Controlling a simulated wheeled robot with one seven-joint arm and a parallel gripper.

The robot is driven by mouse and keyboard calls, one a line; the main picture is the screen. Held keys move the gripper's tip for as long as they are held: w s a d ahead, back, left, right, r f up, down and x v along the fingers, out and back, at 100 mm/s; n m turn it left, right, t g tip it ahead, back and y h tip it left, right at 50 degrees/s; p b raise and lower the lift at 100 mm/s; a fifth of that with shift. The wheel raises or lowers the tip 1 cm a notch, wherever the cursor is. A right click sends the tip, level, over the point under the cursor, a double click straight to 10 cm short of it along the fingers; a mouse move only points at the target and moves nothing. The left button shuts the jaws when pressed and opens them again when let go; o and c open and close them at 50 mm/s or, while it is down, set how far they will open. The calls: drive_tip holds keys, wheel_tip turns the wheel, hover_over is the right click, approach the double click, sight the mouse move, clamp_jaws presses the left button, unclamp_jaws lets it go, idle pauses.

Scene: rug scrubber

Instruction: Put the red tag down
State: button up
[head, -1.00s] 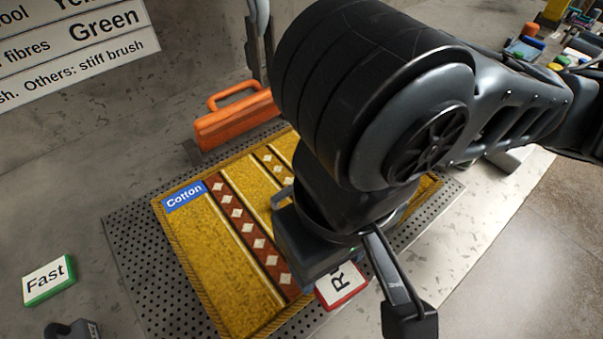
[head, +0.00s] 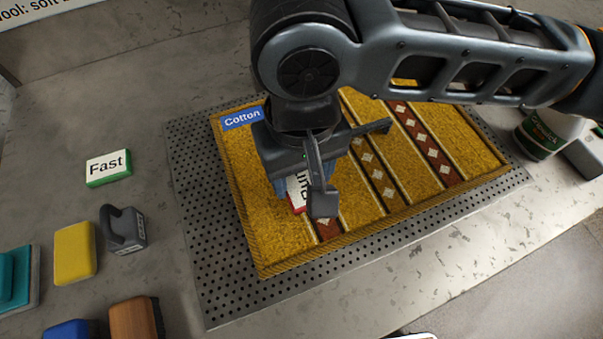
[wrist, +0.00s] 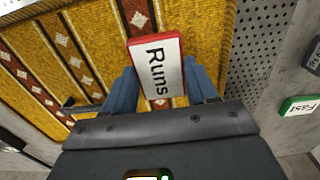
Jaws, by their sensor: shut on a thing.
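The red tag (head: 297,192) is a white card with a red edge; the wrist view shows "Runs" on its face (wrist: 157,70). My gripper (wrist: 161,88) is shut on it, with a blue finger on each side. In the head view the gripper and tag are over the left part of the gold patterned rug (head: 262,245), and my wrist partly hides the tag. I cannot tell whether the tag touches the rug.
The rug, with a blue Cotton label (head: 242,118), lies on a perforated grey mat (head: 205,270). Left of it are a green Fast tag (head: 108,168), a grey tool (head: 123,230), a yellow block (head: 75,253) and a brown block (head: 135,318). A labelled can (head: 540,133) stands at right.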

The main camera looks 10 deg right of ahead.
sight(302, 180)
drive_tip(key=shift+f, duration=1.8)
drive_tip(key=shift+f, duration=0.15)
drive_tip(key=o, duration=1)
wheel_tip(302, 180, up, 12)
drive_tip(key=shift+r+p, duration=0.2)
drive_tip(key=shift+p, duration=0.1)
